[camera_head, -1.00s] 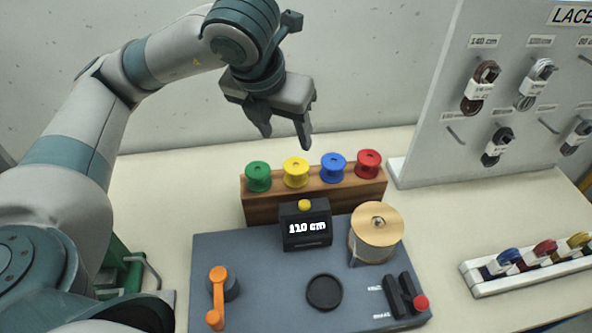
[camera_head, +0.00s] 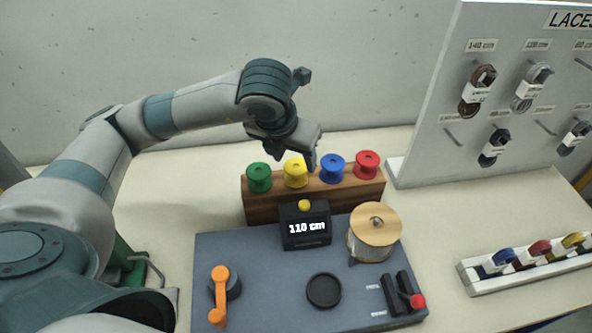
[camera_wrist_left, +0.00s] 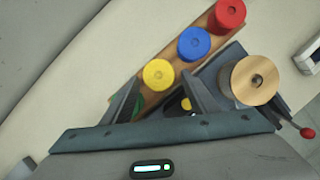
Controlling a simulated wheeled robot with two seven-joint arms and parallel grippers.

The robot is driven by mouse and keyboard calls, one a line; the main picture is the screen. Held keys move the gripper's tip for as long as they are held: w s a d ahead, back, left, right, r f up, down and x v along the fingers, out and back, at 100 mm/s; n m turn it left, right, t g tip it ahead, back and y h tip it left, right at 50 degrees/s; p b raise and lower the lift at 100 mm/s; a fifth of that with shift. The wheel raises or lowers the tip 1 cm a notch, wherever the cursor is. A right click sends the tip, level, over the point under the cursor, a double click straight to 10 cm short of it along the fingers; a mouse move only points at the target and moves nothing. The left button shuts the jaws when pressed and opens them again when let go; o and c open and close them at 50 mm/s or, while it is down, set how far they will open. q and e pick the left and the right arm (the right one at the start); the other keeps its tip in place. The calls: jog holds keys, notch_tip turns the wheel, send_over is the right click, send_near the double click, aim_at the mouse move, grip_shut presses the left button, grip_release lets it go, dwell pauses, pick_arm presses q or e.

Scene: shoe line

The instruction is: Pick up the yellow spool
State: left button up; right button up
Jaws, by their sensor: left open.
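The yellow spool (camera_head: 295,173) stands upright on a wooden rack between a green spool (camera_head: 259,177) and a blue spool (camera_head: 333,167). My left gripper (camera_head: 300,166) is over the rack at the yellow spool and partly covers it in the head view. In the left wrist view, the yellow spool (camera_wrist_left: 158,74) shows just beyond and between the two open fingers (camera_wrist_left: 160,92). The fingers are apart and hold nothing. A finger partly hides the green spool (camera_wrist_left: 134,101) there. My right gripper is not in view.
A red spool (camera_head: 367,164) stands at the right end of the wooden rack (camera_head: 290,208). In front are a black display box (camera_head: 306,238) reading 110 cm and a wood-topped reel (camera_head: 375,226) on a grey base. A lace board (camera_head: 430,130) stands at right.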

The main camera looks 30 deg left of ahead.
aim_at(296, 166)
pick_arm(q)
jog(key=shift+w+f+p, duration=0.1)
jog(key=shift+f+p, duration=0.25)
jog(key=shift+p, duration=0.05)
jog(key=p+x, duration=0.1)
jog(key=x, duration=0.1)
jog(key=p+x, duration=0.1)
jog(key=shift+w+a+f, duration=0.1)
jog(key=shift+a+f, duration=0.1)
jog(key=shift+f, duration=0.15)
jog(key=shift+w+f, duration=0.1)
jog(key=shift+f, duration=0.25)
jog(key=shift+c, duration=0.4)
jog(key=c, duration=0.7)
